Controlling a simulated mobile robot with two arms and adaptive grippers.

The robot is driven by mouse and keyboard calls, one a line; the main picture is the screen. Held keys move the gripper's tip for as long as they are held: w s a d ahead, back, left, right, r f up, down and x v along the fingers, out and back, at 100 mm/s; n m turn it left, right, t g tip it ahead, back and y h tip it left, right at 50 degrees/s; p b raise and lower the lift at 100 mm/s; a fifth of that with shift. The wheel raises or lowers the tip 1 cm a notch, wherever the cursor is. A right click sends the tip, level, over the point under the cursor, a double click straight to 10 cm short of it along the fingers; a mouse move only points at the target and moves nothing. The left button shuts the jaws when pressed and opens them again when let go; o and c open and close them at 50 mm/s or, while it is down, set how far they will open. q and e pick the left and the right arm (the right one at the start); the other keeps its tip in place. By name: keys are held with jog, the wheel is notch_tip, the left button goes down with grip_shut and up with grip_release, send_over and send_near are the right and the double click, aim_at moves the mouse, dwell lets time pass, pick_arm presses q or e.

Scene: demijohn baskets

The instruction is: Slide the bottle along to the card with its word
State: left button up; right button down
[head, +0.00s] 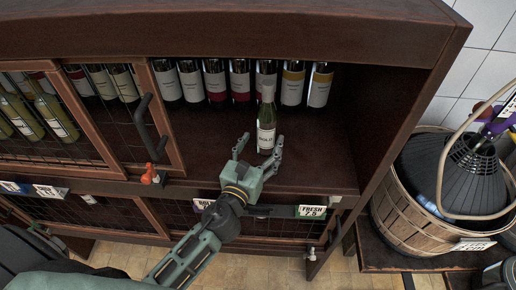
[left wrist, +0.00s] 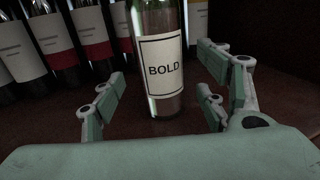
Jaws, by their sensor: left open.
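A green glass bottle (head: 266,127) with a white label stands upright on the shelf, in front of the back row. In the left wrist view the bottle (left wrist: 162,62) reads "BOLD". My left gripper (head: 260,146) is open, with its fingers on either side of the bottle; gaps show between them and the glass. The left wrist view shows the same open fingers (left wrist: 165,95). On the shelf's front edge are a card (head: 203,204), partly hidden by my gripper and reading about "BOL", and a card reading "FRESH" (head: 311,211) to its right. My right gripper is out of view.
A row of wine bottles (head: 214,80) stands behind. A mesh door (head: 110,125) with a dark handle is on the left, and the cabinet's side wall (head: 385,120) on the right. The shelf right of the bottle (head: 320,160) is clear. A basketed demijohn (head: 430,215) stands outside.

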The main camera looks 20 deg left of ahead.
aim_at(257, 138)
pick_arm(q)
jog(key=w, duration=0.3)
jog(key=shift+w, duration=0.3)
jog(key=shift+w+f, duration=0.1)
jog(key=shift+w, duration=0.15)
jog(key=c, duration=0.8)
grip_shut()
jog(key=shift+a, duration=0.1)
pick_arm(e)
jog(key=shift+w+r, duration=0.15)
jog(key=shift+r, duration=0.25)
pick_arm(q)
jog(key=shift+a, duration=0.2)
jog(key=shift+s+a+p, duration=0.2)
jog(key=shift+a+p, duration=0.15)
jog(key=shift+a, duration=0.3)
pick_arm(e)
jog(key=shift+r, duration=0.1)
